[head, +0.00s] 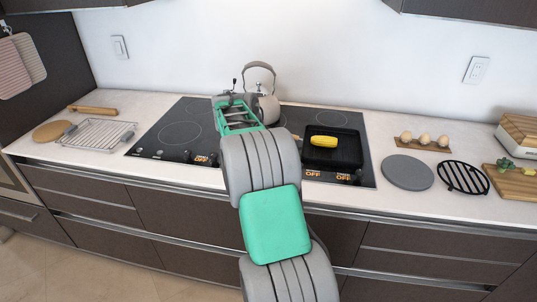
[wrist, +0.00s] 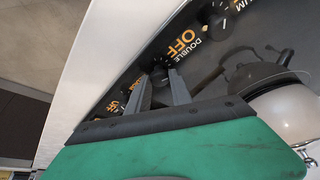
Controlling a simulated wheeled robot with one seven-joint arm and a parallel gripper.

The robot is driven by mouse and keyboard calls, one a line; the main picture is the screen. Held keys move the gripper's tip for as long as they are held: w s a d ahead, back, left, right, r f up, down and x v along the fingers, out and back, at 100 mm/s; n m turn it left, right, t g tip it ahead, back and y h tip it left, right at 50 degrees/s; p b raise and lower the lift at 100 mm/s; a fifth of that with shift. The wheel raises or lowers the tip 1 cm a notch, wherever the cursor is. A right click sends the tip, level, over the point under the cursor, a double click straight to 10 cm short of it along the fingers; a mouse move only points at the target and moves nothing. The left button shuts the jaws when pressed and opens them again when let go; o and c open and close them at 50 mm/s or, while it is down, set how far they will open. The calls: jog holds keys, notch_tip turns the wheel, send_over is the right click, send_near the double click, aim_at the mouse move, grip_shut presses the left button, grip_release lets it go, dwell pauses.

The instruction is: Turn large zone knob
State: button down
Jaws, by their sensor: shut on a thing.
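In the wrist view, my gripper (wrist: 160,78) has its two grey fingers on either side of a small black knob (wrist: 160,73) on the cooktop's front strip. The fingers are shut on this knob. Another black knob (wrist: 218,24) sits farther up the strip. In the head view, the black cooktop (head: 165,126) is set in the white counter, and my arm hides the middle of it, including my fingertips and the held knob. I cannot read which knob is labelled large zone.
A kettle (head: 268,107) stands at the back of the cooktop, close to my gripper. A black pan (head: 346,157) with corn (head: 325,141) is to the right. A wire rack (head: 100,134) lies left; a grey disc (head: 407,173) and black trivet (head: 463,178) lie right.

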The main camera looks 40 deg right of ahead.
jog(key=shift+w+r+m+g+p, duration=0.1)
jog(key=shift+m+g+p, duration=0.4)
jog(key=shift+m, duration=0.5)
jog(key=c, duration=1.2)
grip_release()
jog(key=shift+o, duration=0.2)
jog(key=p+v, duration=0.1)
jog(key=v, duration=0.6)
jog(key=shift+r, duration=0.3)
jog(key=shift+a, duration=0.15)
